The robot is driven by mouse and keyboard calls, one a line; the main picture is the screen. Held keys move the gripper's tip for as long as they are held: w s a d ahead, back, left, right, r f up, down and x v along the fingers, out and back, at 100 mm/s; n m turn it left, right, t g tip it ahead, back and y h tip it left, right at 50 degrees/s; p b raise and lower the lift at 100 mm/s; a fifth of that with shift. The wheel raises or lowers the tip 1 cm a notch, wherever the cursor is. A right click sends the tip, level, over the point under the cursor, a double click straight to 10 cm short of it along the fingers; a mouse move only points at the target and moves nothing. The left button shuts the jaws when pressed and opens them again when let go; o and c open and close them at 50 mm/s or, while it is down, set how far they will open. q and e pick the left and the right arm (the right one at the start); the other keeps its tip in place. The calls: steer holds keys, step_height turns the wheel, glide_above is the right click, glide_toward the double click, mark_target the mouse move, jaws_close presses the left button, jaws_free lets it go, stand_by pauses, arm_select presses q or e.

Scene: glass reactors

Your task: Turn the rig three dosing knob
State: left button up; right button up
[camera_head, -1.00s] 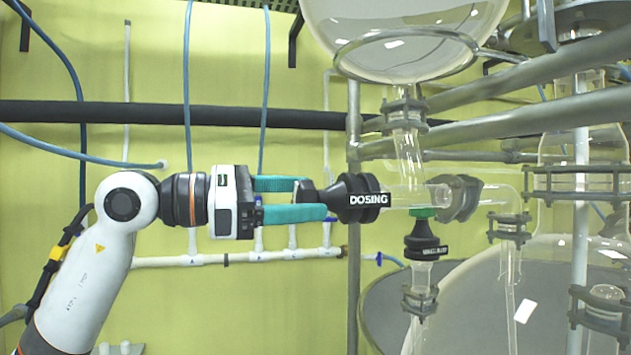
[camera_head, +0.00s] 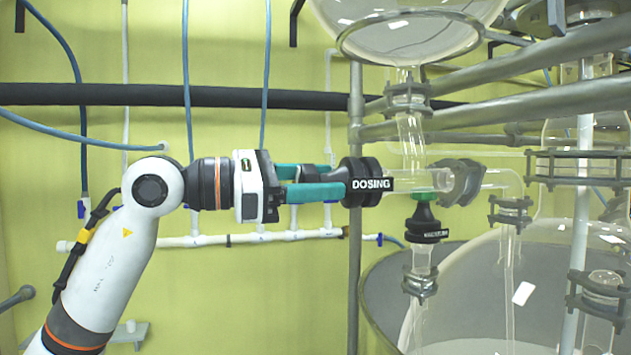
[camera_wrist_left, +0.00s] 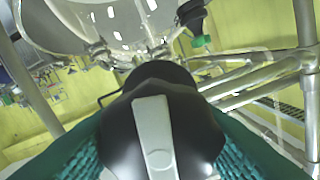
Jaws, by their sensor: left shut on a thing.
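The black dosing knob (camera_head: 362,182) with a white "DOSING" label sits on the left end of a horizontal glass valve body (camera_head: 415,180) in the head view. My left gripper (camera_head: 322,183), with teal fingers, reaches it from the left and is shut on the knob's handle. In the left wrist view the knob (camera_wrist_left: 150,115) fills the middle, with a light grey stripe on it, and the teal fingers of my left gripper (camera_wrist_left: 160,150) press on both sides. My right gripper is not in view.
A second black knob (camera_head: 422,222) with a green collar hangs just below the glass valve. A large round glass vessel (camera_head: 410,30) is above. Metal pipes (camera_head: 500,105) cross at the right, and a vertical post (camera_head: 354,270) stands behind the knob.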

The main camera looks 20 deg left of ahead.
arm_select(q)
steer(key=n+b, duration=0.1)
steer(key=n, duration=0.7)
steer(key=shift+w+n+b, duration=0.1)
steer(key=shift+n+b, duration=0.2)
steer(key=shift+b, duration=0.1)
steer(key=n, duration=0.4)
steer(key=shift+a+f+b, duration=0.1)
steer(key=shift+b, duration=0.3)
steer(key=shift+n+b, duration=0.3)
steer(key=shift+n, duration=1.9)
steer(key=o, duration=1)
